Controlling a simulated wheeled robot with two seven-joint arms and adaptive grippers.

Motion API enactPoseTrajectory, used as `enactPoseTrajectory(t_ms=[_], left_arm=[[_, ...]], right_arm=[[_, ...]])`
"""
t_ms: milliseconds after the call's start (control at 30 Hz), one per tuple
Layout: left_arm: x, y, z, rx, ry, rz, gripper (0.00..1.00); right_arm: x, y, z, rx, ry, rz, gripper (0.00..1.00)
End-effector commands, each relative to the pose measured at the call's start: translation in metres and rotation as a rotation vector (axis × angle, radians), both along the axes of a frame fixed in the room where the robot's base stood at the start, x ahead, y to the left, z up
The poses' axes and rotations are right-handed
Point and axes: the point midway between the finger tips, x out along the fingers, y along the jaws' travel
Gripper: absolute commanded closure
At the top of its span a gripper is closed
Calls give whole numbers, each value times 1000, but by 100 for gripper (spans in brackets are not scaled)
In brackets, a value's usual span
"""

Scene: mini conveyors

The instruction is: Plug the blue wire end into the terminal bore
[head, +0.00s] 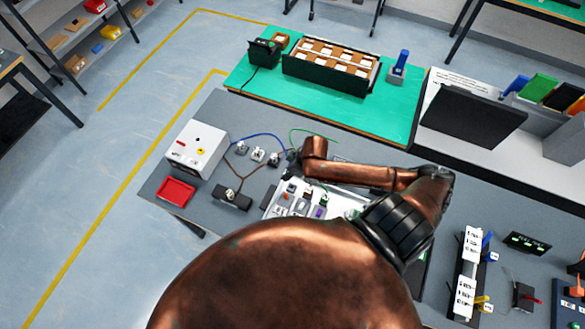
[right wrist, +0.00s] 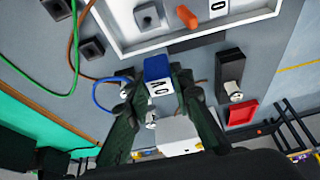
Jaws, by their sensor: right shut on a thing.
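My right gripper (right wrist: 160,72) is shut on a blue block with a white face marked "0 V" (right wrist: 158,70), held between its dark fingers. The blue wire (right wrist: 97,95) loops beside the left finger in the right wrist view; its join to the block is hidden. In the head view the blue wire (head: 262,136) arcs from the white box towards my right gripper (head: 293,156), whose fingers are small and partly hidden. Small silver-topped terminals (head: 258,155) stand on the grey table, one also below the block in the wrist view (right wrist: 151,121). The target bore cannot be made out. My left gripper is out of view.
A white-framed panel (right wrist: 205,38) with coloured parts lies close to the fingers. A black block with a silver post (right wrist: 231,75) and a red tray (right wrist: 242,113) are to the right. A green wire (right wrist: 73,45) and brown wires run nearby. The white box (head: 197,148) stands at the table's left.

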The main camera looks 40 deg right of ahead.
Motion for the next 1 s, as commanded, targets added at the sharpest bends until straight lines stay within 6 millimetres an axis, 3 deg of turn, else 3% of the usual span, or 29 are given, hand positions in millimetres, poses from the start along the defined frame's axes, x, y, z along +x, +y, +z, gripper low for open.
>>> enactPoseTrajectory(t_ms=[133,467,700,1000], left_arm=[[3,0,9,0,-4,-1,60],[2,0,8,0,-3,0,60],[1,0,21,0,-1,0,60],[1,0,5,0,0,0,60]], right_arm=[[-12,-10,-4,1,-1,30,100],[-12,-10,-6,2,0,33,100],[-14,-11,-3,-1,-4,29,100],[-14,-10,-35,0,-5,29,100]])
